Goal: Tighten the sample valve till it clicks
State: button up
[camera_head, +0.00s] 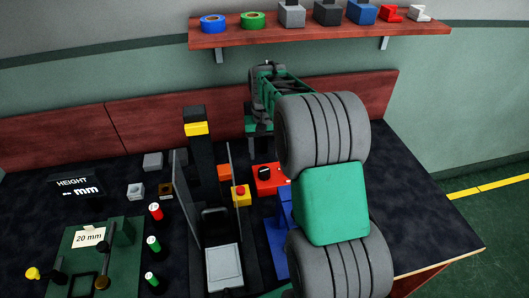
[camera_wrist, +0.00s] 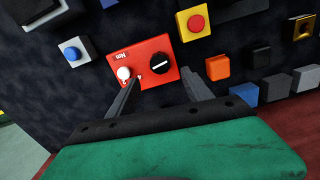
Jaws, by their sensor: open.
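A red box (camera_head: 270,178) stands on the dark bench, partly hidden behind my arm. In the wrist view its top (camera_wrist: 150,52) carries a black round knob (camera_wrist: 160,64) with a white pointer line, a white round knob (camera_wrist: 123,73) and a small label that appears to read "Nm". No label naming the sample valve is readable, so I cannot be sure which part it is. My gripper (camera_wrist: 160,80) is open and empty. Its two fingers appear on either side of the box's near edge, apart from the black knob. I cannot tell their height over it.
A yellow box with a red button (camera_wrist: 195,23) and an orange block (camera_wrist: 218,67) are close to the red box. A white-grey box with a blue button (camera_wrist: 73,51) is on the other side. A green fixture (camera_head: 97,250) and several coloured cylinders occupy the bench's left side.

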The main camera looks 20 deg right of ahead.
aim_at(264, 170)
notch_tip(264, 170, down, 8)
jog(key=n+p, duration=0.3)
jog(key=p, duration=0.1)
jog(key=n+p, duration=0.2)
jog(key=p, duration=0.3)
jog(key=shift+f+n, duration=0.2)
jog(key=shift+n, duration=0.2)
jog(key=shift+c, duration=0.5)
grip_shut()
